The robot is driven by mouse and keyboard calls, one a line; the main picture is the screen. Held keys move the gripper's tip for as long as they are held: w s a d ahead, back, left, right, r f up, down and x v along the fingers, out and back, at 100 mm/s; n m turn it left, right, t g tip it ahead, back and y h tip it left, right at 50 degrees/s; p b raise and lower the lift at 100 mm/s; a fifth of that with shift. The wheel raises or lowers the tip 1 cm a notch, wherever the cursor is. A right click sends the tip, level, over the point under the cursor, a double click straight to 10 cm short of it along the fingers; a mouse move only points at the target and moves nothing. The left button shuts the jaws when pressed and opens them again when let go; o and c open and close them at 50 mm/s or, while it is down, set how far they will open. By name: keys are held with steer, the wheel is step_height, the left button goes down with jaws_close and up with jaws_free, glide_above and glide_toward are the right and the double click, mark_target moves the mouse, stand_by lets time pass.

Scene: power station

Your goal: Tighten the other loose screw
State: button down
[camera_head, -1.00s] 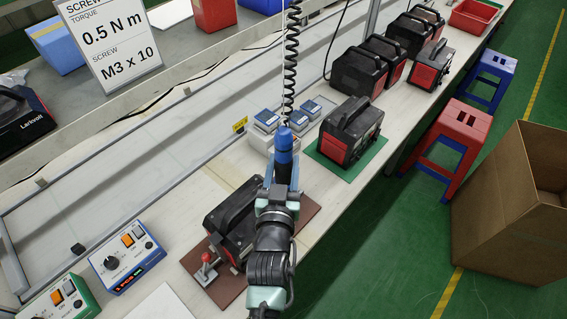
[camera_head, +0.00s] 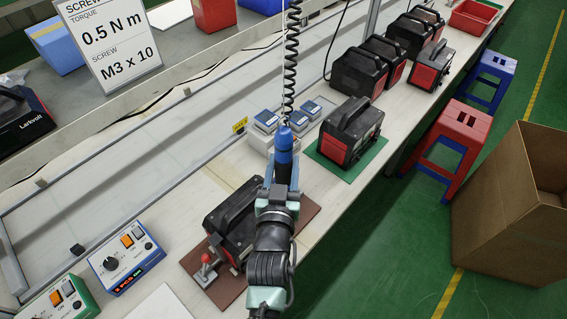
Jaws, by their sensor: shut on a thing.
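My gripper (camera_head: 279,192) is shut on the blue electric screwdriver (camera_head: 284,150), which hangs upright from a black coiled cord. The screwdriver is over the right part of a black and red power station (camera_head: 232,218) on a brown mat (camera_head: 305,212). My gripper and arm cover that side of the power station, so the screwdriver's tip and the screws are hidden. A red-handled clamp (camera_head: 207,262) stands at the power station's front left.
Another power station (camera_head: 350,130) sits on a green mat (camera_head: 366,163) farther along the bench, with several more behind. Small blue-topped boxes (camera_head: 267,120) stand behind the screwdriver.

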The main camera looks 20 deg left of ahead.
mark_target(283, 148)
steer(key=shift+r+p, duration=3.05)
steer(key=shift+r, duration=0.7)
